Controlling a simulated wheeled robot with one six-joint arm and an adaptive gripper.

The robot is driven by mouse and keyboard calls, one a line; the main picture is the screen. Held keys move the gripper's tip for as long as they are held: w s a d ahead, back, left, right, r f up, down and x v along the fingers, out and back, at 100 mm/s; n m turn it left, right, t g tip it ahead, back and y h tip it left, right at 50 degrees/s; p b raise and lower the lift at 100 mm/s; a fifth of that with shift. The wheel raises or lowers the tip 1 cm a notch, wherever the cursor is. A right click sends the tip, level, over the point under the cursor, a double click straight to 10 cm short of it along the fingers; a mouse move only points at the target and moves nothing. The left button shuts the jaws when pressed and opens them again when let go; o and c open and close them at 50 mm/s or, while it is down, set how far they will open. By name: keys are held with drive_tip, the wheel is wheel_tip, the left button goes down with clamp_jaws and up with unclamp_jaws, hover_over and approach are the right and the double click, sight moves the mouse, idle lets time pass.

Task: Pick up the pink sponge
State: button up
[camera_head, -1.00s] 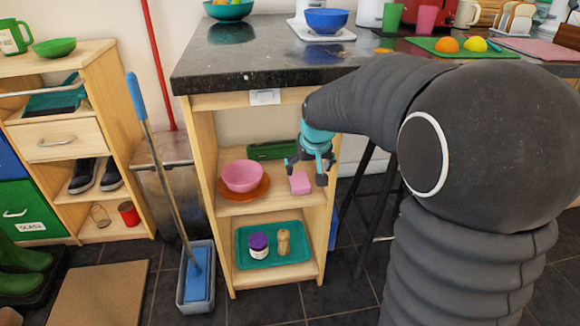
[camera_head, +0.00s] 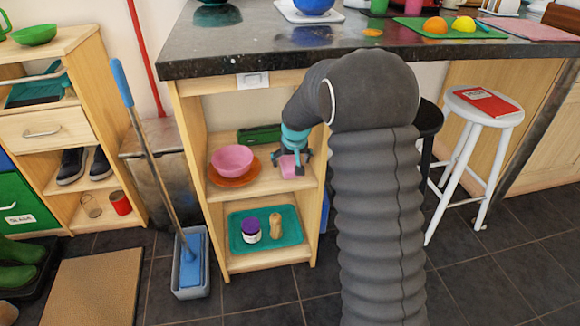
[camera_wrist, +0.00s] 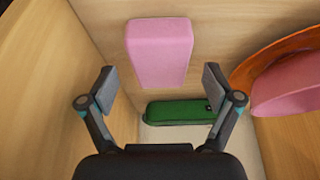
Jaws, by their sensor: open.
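The pink sponge (camera_wrist: 159,53) lies on the upper shelf of the wooden unit, to the right of a bowl. In the wrist view it is upper centre, beyond the gap between my open fingers and not between them. My gripper (camera_wrist: 158,90) is open and empty there. In the head view my gripper (camera_head: 293,158) is inside the shelf opening, in front of the sponge (camera_head: 288,168), and covers part of it.
A pink bowl (camera_head: 232,157) on an orange plate (camera_head: 235,182) stands left of the sponge. A green case (camera_wrist: 178,112) is near the back. The shelf's side panel (camera_wrist: 40,90) is close to my gripper. The granite counter (camera_head: 230,55) is above.

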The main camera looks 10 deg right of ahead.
drive_tip(key=shift+x, duration=0.9)
drive_tip(key=c, duration=0.8)
drive_tip(key=shift+r, duration=0.1)
drive_tip(key=shift+r, duration=0.6)
drive_tip(key=shift+v, duration=1.1)
drive_tip(key=s+b, duration=0.2)
drive_tip(key=s, duration=1.5)
